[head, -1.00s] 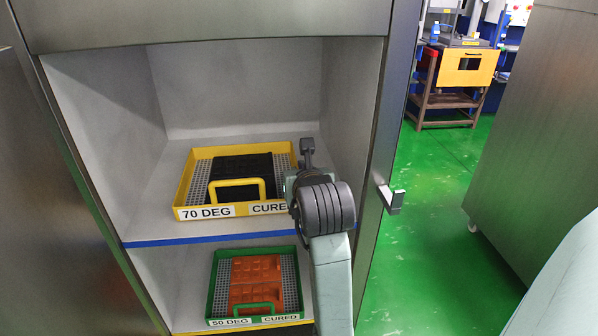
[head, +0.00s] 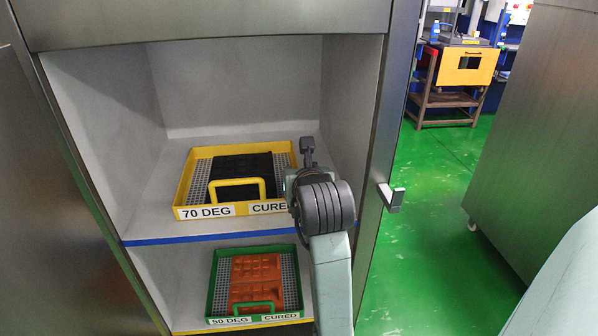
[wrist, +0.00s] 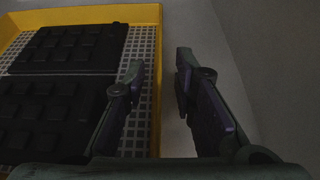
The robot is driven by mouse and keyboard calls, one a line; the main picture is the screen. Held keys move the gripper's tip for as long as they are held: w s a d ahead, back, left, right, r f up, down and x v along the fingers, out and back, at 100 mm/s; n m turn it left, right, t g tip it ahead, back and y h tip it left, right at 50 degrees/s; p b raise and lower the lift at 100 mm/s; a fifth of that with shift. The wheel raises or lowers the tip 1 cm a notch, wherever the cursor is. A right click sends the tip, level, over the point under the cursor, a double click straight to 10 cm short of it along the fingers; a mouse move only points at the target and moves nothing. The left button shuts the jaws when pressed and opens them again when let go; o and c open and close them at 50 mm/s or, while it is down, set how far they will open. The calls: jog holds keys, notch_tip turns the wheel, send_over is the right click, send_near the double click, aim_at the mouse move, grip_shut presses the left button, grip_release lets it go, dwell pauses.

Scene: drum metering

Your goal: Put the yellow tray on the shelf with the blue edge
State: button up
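The yellow tray (head: 183,188) lies flat on the shelf with the blue edge (head: 200,239), inside a grey cabinet. It has a mesh floor, a yellow front handle and labels reading "70 DEG" and "CURED". Dark moulded blocks (wrist: 65,48) lie in it. My gripper (head: 307,150) is at the tray's right side, partly hidden by my wrist in the head view. In the wrist view my gripper (wrist: 160,65) is open, one finger inside the tray's right wall and one outside, with gaps showing on both sides of the wall.
A green tray (head: 211,291) with orange blocks lies on the lower shelf with a yellow edge (head: 245,328). The cabinet's right wall (head: 350,105) is close to my gripper. A door latch (head: 391,198) sticks out at right. Green floor (head: 430,220) is clear beyond.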

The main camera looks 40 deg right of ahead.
jog(key=b+v, duration=0.2)
jog(key=v, duration=1)
